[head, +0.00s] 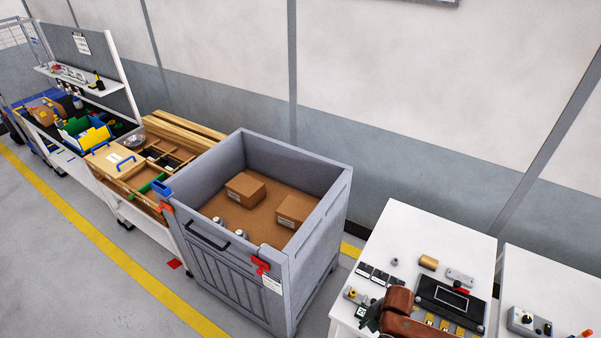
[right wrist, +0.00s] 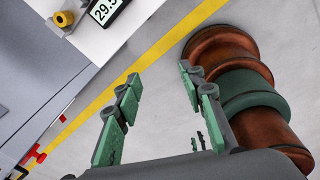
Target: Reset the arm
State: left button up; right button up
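My right arm (head: 402,308), with brown-orange links, reaches in at the bottom right of the head view over the near part of a white table (head: 402,229). Its dark green gripper (head: 370,318) is small there, beside a little display (head: 361,311) at the table's front edge. In the right wrist view, the right gripper (right wrist: 159,76) has its two green fingers apart, with only grey floor and a yellow line between them. A brown link with a green band (right wrist: 250,95), part of my own body, stands at the right. My left gripper is not in view.
The white table carries a dark panel device (head: 450,298), a tan cylinder (head: 428,262) and a yellow-knobbed part (head: 350,293). A grey bin (head: 235,290) with cardboard boxes stands to its left. Another white table (head: 540,285) is at the right. Floor lies in front.

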jog(key=s+a+r+m+t+y, duration=0.2)
jog(key=s+a+m, duration=0.1)
jog(key=a+m, duration=0.4)
jog(key=s+d+m+t+h, duration=0.1)
jog(key=s+d+m+h, duration=0.1)
jog(key=s+d+m, duration=0.65)
jog(key=s+d+m+h, duration=0.2)
jog(key=s+d+m, duration=0.3)
jog(key=d+m, duration=0.5)
notch_tip(320, 180, down, 35)
jog(key=s+n+g+b, duration=0.1)
jog(key=n+b, duration=0.1)
jog(key=b, duration=0.5)
pick_arm(q)
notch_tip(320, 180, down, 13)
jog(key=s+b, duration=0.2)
jog(key=b, duration=0.4)
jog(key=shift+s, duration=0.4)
pick_arm(e)
jog(key=s+f+g, duration=0.1)
jog(key=s+f, duration=1.9)
jog(key=f, duration=0.4)
jog(key=shift+s+a+f+n+g+y, duration=0.2)
jog(key=shift+a+f+n+g+y, duration=0.1)
jog(key=shift+f+n, duration=0.15)
